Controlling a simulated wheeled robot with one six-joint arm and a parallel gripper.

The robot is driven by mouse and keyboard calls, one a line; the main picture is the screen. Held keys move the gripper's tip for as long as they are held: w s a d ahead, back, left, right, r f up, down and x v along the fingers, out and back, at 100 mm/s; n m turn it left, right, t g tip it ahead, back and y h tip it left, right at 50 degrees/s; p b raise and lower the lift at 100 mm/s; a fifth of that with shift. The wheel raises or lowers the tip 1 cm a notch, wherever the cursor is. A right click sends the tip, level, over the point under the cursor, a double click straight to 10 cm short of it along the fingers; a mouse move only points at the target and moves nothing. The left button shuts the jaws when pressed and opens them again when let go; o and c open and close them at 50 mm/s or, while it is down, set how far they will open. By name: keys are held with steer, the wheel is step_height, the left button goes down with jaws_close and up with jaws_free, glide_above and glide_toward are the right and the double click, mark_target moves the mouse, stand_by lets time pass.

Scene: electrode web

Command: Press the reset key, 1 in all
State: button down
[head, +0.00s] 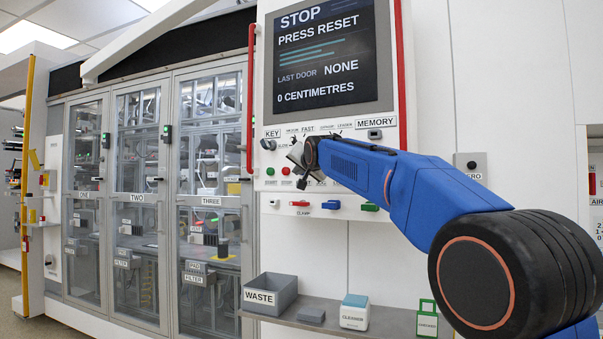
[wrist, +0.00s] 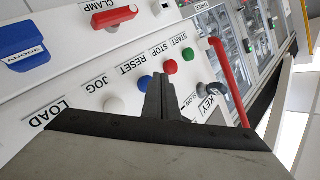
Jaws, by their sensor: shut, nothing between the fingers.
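The reset key is a blue round button (wrist: 144,83) under the RESET label (wrist: 131,68) in the wrist view, on a white panel. A red stop button (wrist: 170,67) is on its right and a white jog button (wrist: 113,107) on its left. My gripper (wrist: 158,76) is shut and empty. In this view its tips show between the blue and red buttons, close to the blue one; I cannot tell whether they touch. In the head view my gripper (head: 303,181) is in front of the button row and hides the reset key.
The screen (head: 328,58) reads STOP, PRESS RESET. The green start button (wrist: 188,54) and a red rail (wrist: 228,82) are to the right in the wrist view. Clamp (wrist: 115,16) and blue anode handles (wrist: 24,46) stick out nearby. A shelf with a waste bin (head: 270,291) is below.

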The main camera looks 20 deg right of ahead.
steer(key=shift+w+d, duration=0.1)
stand_by(0.3)
steer(key=shift+w+d, duration=0.2)
steer(key=shift+w+d, duration=0.35)
stand_by(1.0)
steer(key=shift+s+a, duration=0.1)
stand_by(0.4)
steer(key=shift+s+a, duration=0.5)
steer(key=shift+s, duration=0.05)
steer(key=shift+s+a, duration=1.75)
steer(key=shift+s, duration=0.05)
